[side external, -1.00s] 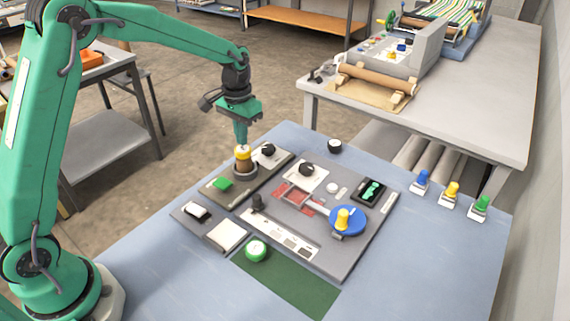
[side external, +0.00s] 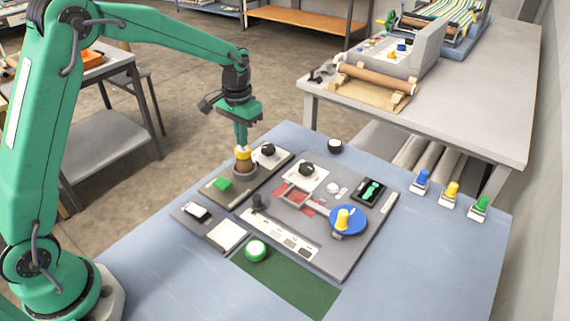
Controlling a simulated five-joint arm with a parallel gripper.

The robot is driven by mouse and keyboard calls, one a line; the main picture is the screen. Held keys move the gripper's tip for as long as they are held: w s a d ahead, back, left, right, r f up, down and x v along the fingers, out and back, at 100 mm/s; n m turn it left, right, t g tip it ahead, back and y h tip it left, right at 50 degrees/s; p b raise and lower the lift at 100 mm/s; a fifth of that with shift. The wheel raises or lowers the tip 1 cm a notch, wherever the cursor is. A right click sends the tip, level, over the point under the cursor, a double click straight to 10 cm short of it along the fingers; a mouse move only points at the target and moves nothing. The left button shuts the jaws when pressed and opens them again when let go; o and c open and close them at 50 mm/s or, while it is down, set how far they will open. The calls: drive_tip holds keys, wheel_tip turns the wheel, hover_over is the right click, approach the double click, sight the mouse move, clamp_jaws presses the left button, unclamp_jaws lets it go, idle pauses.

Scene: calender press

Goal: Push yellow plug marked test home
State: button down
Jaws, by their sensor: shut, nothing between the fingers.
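The yellow-topped plug (side external: 243,153) stands upright in a round grey socket (side external: 243,173) on a dark panel at the left of the blue table. A brown band of its body shows between the yellow top and the socket rim. My gripper (side external: 241,146) is shut and points straight down, its tips at the top of the plug and seemingly touching it. Any marking on the plug is too small to read. Another yellow knob (side external: 342,219) stands on a blue disc, and a yellow plug-like piece (side external: 452,189) stands at the right of the table.
A green button (side external: 223,184) and a black knob (side external: 267,150) flank the socket closely. A grey panel (side external: 355,250) with several controls lies to the right. Blue (side external: 422,178) and green (side external: 482,205) pieces stand at the right edge. The front right tabletop is clear.

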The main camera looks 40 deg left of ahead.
drive_tip(key=shift+f, duration=0.85)
idle(0.5)
drive_tip(key=shift+r, duration=0.1)
drive_tip(key=shift+r, duration=3.45)
drive_tip(key=shift+r, duration=0.1)
drive_tip(key=s+r+t, duration=0.3)
drive_tip(key=s+r, duration=0.6)
drive_tip(key=s, duration=0.4)
drive_tip(key=s+t, duration=0.2)
drive_tip(key=s, duration=1.2)
drive_tip(key=shift+d+f+t, duration=0.3)
drive_tip(key=shift+d+f, duration=0.1)
drive_tip(key=shift+f, duration=0.05)
